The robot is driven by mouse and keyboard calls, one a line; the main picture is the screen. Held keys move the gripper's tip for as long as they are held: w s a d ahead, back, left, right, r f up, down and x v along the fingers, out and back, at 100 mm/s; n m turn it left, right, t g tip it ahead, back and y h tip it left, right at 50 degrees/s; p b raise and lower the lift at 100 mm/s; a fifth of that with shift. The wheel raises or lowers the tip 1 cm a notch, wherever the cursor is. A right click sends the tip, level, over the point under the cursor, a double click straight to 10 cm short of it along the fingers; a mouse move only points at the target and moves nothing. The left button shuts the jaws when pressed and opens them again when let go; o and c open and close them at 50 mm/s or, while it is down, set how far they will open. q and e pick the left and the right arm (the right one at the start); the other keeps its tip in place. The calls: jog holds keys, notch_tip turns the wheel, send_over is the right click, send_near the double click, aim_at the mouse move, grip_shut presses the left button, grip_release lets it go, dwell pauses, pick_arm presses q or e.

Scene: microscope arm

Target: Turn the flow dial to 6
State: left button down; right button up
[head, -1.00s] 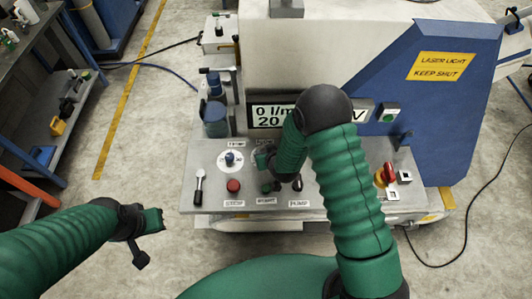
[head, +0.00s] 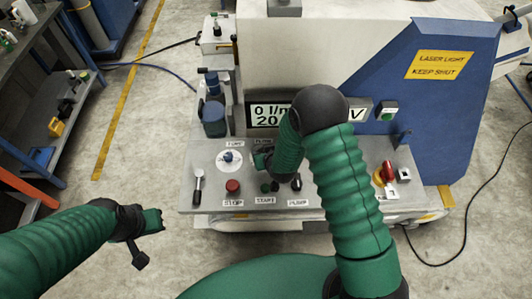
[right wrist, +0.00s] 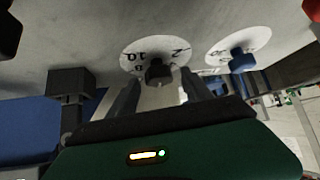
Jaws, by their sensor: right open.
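The flow dial (right wrist: 158,73) shows in the right wrist view as a black knob on a white disc with numbers such as 10, 8 and 2. In the head view my right arm mostly hides it. My right gripper (right wrist: 162,95) is open, with one finger on each side of the knob; I cannot tell whether they touch it. In the head view this gripper (head: 262,160) is over the console panel.
A dial with a blue knob (head: 228,157) is left of the flow dial. A red stop button (head: 233,186), a lever (head: 198,186) and other small controls stand along the panel (head: 208,160). A red switch (head: 387,173) is at the right.

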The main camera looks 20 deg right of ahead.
jog(key=p+v, duration=0.9)
jog(key=v, duration=0.7)
jog(key=shift+s+r, duration=0.25)
jog(key=shift+r, duration=0.05)
